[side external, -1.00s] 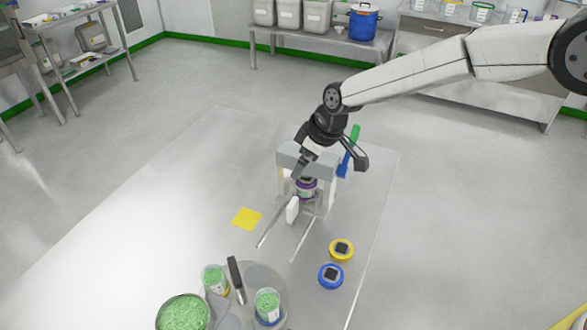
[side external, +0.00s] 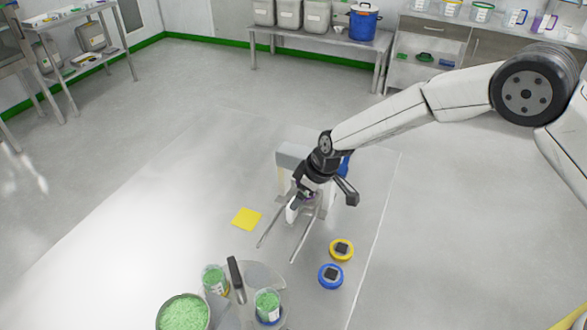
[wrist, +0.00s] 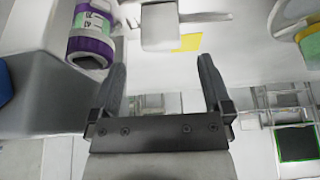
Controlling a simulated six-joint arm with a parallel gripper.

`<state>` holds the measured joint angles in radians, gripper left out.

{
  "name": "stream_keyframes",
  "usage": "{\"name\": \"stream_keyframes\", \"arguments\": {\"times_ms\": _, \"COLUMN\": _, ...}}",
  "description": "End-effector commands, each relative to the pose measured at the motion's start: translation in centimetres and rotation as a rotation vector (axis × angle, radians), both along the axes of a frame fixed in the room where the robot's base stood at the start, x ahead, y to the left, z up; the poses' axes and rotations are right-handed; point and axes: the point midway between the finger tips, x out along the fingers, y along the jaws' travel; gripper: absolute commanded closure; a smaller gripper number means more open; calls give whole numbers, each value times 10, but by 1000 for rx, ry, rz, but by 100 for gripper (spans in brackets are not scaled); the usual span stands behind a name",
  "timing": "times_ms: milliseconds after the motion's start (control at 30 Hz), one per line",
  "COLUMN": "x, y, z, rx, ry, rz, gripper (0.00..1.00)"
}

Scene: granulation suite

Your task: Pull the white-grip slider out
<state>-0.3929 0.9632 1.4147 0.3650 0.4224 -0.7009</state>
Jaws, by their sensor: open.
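The white grip (side external: 291,213) of the slider shows at the front of a small grey-and-white stand (side external: 291,155), between two thin rails (side external: 303,240). In the wrist view a pale block (wrist: 160,27), which looks like this grip, lies ahead of the fingertips. My gripper (side external: 323,198) is open over the front of the stand, its fingers spread. In the wrist view my gripper (wrist: 161,65) has nothing between its fingers. A purple-ringed container (wrist: 90,38) is beyond the left finger; in the side view my gripper mostly hides it.
A yellow square (side external: 246,218) lies left of the rails. Yellow (side external: 341,250) and blue (side external: 331,276) round pieces lie to the right. Tubs of green granules (side external: 183,313) and a dark-handled tool (side external: 236,278) are in front. A blue item (side external: 345,166) is behind my gripper.

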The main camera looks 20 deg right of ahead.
Motion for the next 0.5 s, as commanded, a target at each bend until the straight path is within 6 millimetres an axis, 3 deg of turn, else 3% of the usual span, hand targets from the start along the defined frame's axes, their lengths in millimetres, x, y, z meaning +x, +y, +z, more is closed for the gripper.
{"name": "stream_keyframes", "arguments": {"times_ms": 500, "x": 13, "y": 14, "z": -48, "rx": 0, "ry": 1, "rz": -1, "gripper": 0}}
